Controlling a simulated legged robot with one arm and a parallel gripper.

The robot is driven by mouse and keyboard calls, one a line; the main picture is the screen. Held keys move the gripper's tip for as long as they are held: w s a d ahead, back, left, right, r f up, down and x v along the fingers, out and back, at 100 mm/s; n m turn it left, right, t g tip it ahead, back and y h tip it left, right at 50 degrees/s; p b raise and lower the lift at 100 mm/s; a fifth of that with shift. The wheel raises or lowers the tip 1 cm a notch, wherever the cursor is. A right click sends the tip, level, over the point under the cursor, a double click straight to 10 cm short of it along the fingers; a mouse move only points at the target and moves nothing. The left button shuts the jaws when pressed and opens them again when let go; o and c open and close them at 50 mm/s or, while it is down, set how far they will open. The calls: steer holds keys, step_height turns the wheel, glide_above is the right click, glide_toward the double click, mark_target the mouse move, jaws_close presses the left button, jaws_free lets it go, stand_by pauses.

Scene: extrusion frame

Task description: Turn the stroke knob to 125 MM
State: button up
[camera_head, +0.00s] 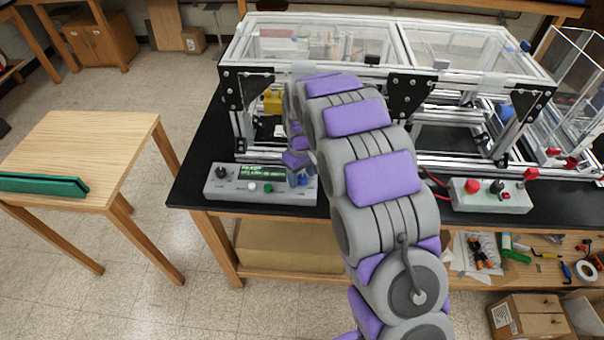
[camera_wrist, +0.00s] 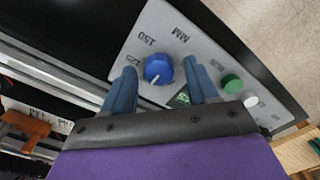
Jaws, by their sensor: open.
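The stroke knob (camera_wrist: 158,68) is blue with a white pointer line. It sits on a grey control box (camera_head: 225,188) at the front edge of the black bench. In the wrist view, the labels 150, 125 and MM are printed beside it. The white line shows on the knob's lower side, toward my gripper, and does not point at the 125 or 150 labels. My gripper (camera_wrist: 160,66) is open, with one blue finger on each side of the knob. Gaps show between fingers and knob. In the head view my arm and gripper (camera_head: 298,178) partly cover the box's right end.
The box also carries a green display (camera_head: 262,170), a black knob (camera_head: 221,171), a white button (camera_head: 251,187) and a green button (camera_head: 268,188). The aluminium extrusion frame (camera_head: 238,75) stands behind. A second box with a red button (camera_head: 472,187) sits right.

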steer(key=shift+a, duration=0.25)
steer(key=shift+c, duration=0.9)
steer(key=shift+d, duration=0.45)
steer(key=c, duration=0.9)
steer(key=shift+a, duration=0.1)
